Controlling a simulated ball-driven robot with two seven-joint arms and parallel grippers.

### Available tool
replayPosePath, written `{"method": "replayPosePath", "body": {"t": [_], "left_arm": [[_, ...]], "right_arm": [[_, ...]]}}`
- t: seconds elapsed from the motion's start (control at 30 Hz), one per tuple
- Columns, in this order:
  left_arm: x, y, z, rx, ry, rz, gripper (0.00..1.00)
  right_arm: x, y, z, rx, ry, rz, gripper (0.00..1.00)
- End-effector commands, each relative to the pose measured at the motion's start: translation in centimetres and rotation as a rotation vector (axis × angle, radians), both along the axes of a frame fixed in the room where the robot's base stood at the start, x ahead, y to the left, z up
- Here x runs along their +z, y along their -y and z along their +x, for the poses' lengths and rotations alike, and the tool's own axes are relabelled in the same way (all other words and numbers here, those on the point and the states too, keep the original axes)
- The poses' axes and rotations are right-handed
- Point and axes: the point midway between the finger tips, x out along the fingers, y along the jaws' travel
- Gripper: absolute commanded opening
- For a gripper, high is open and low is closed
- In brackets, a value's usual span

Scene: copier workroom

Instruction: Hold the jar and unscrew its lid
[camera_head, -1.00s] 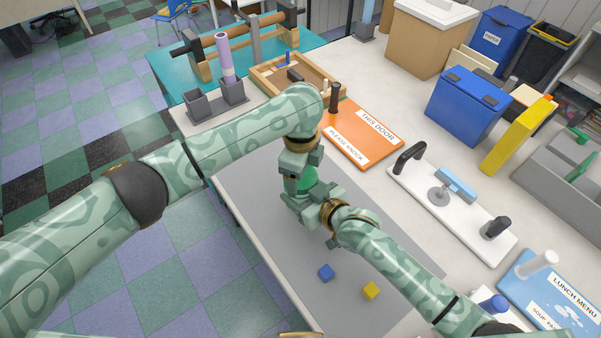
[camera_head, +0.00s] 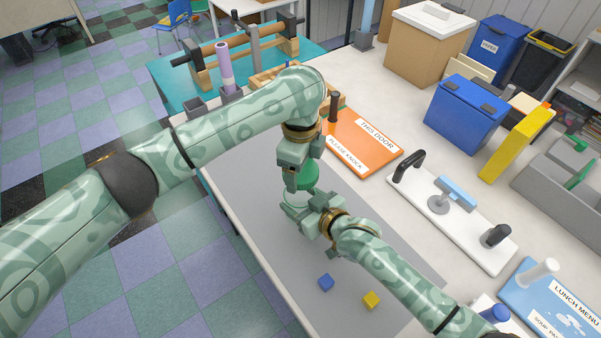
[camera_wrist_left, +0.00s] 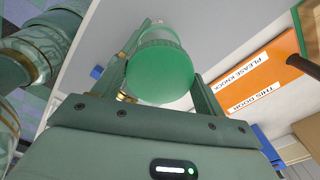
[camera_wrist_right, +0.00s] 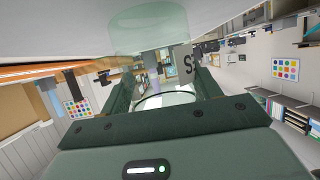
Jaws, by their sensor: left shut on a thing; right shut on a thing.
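The green lid (camera_head: 304,178) is held from above in my left gripper (camera_head: 301,180). In the left wrist view, the round lid (camera_wrist_left: 160,74) sits between both fingers. My right gripper (camera_head: 303,214) is shut on the jar from the side. In the right wrist view, the glass jar (camera_wrist_right: 152,28) shows an open-looking rim between the fingers, with no lid seen there. The lid appears raised just above the jar. The fingers hide part of the jar.
A blue cube (camera_head: 326,282) and a yellow cube (camera_head: 371,299) lie on the grey mat (camera_head: 262,255) near the right arm. An orange door sign (camera_head: 362,142) and a white board with handles (camera_head: 452,220) lie to the right. A wooden tray (camera_head: 270,76) is behind.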

Motion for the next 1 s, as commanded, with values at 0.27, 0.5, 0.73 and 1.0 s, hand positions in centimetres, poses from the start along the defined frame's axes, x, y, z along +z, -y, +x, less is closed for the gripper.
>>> {"method": "replayPosePath", "body": {"t": [0.27,0.5,0.73,1.0], "left_arm": [[0.1,0.0,0.0,0.000,-0.001,0.001,0.44],[0.1,0.0,0.0,0.000,-0.001,0.001,0.44],[0.9,0.0,0.0,0.000,0.003,0.001,0.44],[2.9,0.0,0.0,0.000,0.008,0.002,0.44]], "right_arm": [[-0.1,0.1,0.0,-0.001,-0.002,-0.003,0.79],[0.0,0.0,0.0,-0.001,0.000,-0.002,0.88],[0.7,1.1,-1.2,-0.001,-0.001,-0.002,0.88],[3.1,4.7,-5.7,-0.001,-0.002,-0.004,0.88]]}}
